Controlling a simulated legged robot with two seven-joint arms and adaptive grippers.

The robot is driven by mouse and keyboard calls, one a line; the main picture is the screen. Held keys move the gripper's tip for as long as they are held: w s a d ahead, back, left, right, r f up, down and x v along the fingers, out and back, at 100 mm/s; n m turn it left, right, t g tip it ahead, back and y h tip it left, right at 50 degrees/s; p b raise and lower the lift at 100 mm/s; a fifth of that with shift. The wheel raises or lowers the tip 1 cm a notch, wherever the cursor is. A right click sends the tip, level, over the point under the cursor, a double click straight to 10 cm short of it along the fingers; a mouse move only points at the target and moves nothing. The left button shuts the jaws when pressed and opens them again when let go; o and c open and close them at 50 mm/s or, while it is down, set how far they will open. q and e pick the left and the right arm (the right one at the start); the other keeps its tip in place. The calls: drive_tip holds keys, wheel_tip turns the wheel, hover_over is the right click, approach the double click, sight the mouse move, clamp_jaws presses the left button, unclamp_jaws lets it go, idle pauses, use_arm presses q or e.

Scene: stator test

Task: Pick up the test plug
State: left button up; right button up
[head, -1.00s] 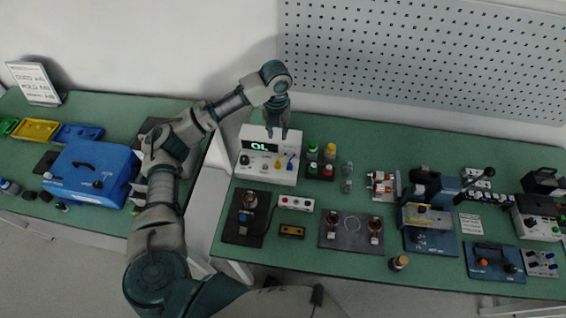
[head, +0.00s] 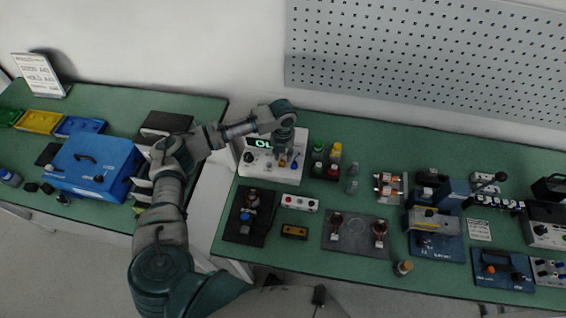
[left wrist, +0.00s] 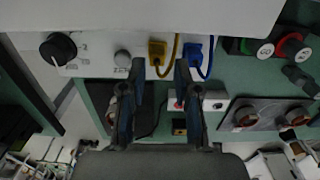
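The white tester box (head: 248,168) with a lit green display stands on the right bench. A yellow plug (left wrist: 158,50) with a yellow cable sits in its front panel, and a blue plug (left wrist: 192,48) with a blue cable is just right of it. I cannot tell by sight which one is called the test plug. My left gripper (head: 285,150) is at the box's front, in front of the plugs. In the left wrist view its two fingers (left wrist: 160,66) are apart, with the yellow plug showing between their tips and nothing clearly held. My right gripper is not in view.
A dark fixture (head: 240,228) and a small box with buttons (head: 299,203) lie in front. A blue case (head: 95,168) is on the left bench. A perforated panel (head: 430,60) stands behind.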

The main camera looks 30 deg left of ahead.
sight(281, 160)
use_arm(q)
drive_tip(key=f, duration=0.4)
drive_tip(key=shift+a, duration=0.3)
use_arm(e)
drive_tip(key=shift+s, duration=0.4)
